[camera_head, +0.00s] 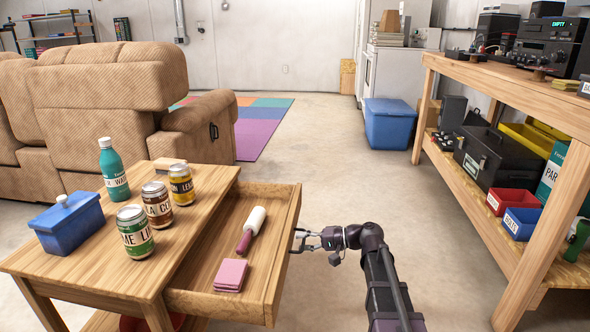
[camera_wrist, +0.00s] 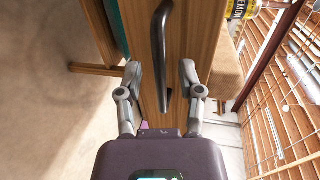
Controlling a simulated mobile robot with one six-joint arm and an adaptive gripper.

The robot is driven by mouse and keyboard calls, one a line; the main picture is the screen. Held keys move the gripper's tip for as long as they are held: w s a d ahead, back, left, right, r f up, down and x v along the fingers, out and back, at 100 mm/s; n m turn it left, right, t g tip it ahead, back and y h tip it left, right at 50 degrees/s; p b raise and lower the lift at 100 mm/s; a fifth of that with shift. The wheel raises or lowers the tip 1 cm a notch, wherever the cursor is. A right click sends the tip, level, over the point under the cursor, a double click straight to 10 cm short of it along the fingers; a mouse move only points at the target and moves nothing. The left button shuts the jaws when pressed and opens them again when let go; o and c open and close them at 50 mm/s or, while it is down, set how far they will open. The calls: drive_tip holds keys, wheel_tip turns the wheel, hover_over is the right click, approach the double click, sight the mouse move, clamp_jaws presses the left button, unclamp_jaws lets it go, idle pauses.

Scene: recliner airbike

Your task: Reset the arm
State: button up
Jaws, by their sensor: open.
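My gripper (camera_head: 303,240) is at the front of the pulled-out wooden drawer (camera_head: 286,250) in the head view. In the wrist view my gripper (camera_wrist: 160,75) is open, one finger on each side of the dark drawer handle (camera_wrist: 159,40). The fingers are apart from the handle, and its lower end lies between them. Whether any finger touches the drawer front cannot be told. My arm reaches in from the lower right. The handle is not clearly visible in the head view.
The drawer holds a white-and-maroon roller (camera_head: 252,228) and pink cloths (camera_head: 231,275). The side table (camera_head: 105,265) bears several cans, a teal bottle (camera_head: 113,170) and a blue box (camera_head: 67,224). A wooden shelf bench (camera_head: 540,100) stands right; open floor (camera_head: 320,140) lies between.

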drive_tip(key=s+d+r+n+g+h+p, duration=0.2)
drive_tip(key=s+d+r+h+p, duration=0.1)
drive_tip(key=s+d+h+p, duration=1.35)
drive_tip(key=a+r+y+p, duration=0.1)
drive_tip(key=a+r+p, duration=0.2)
drive_tip(key=r+p, duration=3.4)
drive_tip(key=shift+w+a+r+p, duration=0.15)
drive_tip(key=shift+w+r+p, duration=0.15)
drive_tip(key=shift+p, duration=0.4)
drive_tip(key=shift+f, duration=0.1)
drive_tip(key=shift+a, duration=0.1)
